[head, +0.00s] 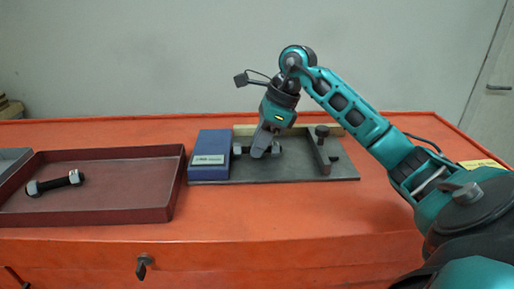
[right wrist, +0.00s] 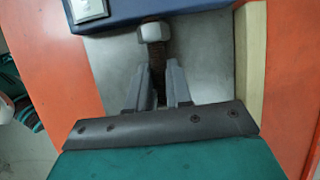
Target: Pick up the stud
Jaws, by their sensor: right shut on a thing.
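A stud (right wrist: 157,58) with a pale nut (right wrist: 154,32) at its far end lies between the fingers of my right gripper (right wrist: 160,72) in the right wrist view. The rod looks dark and rusty. In the head view my right gripper (head: 260,151) points down over the grey plate (head: 215,178), just right of the blue box, shut on this stud. A nut end of the stud (head: 238,151) shows left of the fingers; its middle is hidden by them. Another dark stud with pale nuts (head: 55,183) lies in the red-brown tray (head: 110,207). My left gripper is not in view.
The blue box (head: 209,157) stands at the plate's left end and also shows in the wrist view (right wrist: 125,12). A dark clamp-like fixture (head: 322,150) stands right of my gripper. A pale strip (right wrist: 251,60) edges the plate. The orange bench top (head: 385,205) is clear at front right.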

